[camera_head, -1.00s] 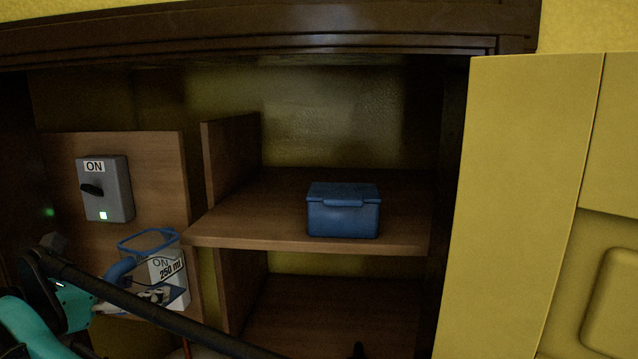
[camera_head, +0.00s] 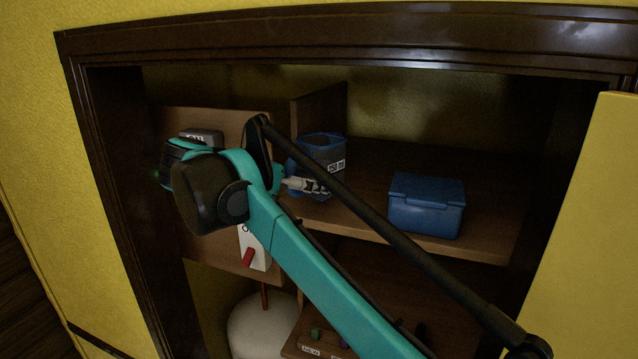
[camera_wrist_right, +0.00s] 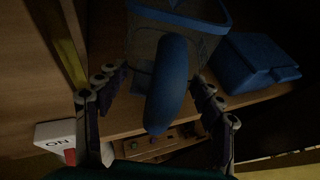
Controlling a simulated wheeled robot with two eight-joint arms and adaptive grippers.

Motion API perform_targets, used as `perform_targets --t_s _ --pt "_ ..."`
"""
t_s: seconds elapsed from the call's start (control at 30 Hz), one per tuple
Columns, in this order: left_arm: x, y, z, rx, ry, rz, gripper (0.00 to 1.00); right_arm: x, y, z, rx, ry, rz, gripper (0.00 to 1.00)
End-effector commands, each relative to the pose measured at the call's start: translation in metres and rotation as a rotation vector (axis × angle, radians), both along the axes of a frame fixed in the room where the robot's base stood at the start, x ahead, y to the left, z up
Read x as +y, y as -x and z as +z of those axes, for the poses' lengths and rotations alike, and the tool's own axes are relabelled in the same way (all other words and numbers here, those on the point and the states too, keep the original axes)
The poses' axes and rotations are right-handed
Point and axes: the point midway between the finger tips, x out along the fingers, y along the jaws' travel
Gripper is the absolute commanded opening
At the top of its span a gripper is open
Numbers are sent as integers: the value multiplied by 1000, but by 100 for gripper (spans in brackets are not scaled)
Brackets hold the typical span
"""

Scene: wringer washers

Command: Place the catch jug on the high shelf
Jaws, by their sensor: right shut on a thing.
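The catch jug (camera_head: 326,148) is a clear jug with a blue rim, a blue handle and a 250 ml label. It is at the left end of the high shelf (camera_head: 365,172), in front of the upright divider. I cannot tell whether its base touches the board. My right gripper (camera_head: 312,187) is shut on the handle, partly hidden by my arm. In the right wrist view the blue handle (camera_wrist_right: 168,85) lies between the fingers, with the jug's clear body (camera_wrist_right: 195,42) behind it. My left gripper is not in view.
A blue lidded box (camera_head: 427,205) stands on the same shelf, right of the jug, with bare board between them. A dark wood frame (camera_head: 330,48) edges the opening. A switch panel (camera_head: 220,245) is at left. A yellow door (camera_head: 590,230) stands at right.

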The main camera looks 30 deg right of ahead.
Motion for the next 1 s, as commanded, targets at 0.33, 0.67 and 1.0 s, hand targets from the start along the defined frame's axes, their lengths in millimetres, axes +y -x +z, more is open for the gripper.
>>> perform_targets --t_s 0.33,0.67,1.0 --pt "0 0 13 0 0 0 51 -29 -10 -8 1 0 1 26" --pt "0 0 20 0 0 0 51 -29 -10 -36 1 0 1 26" --pt "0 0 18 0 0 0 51 -28 -10 -38 1 0 1 86"
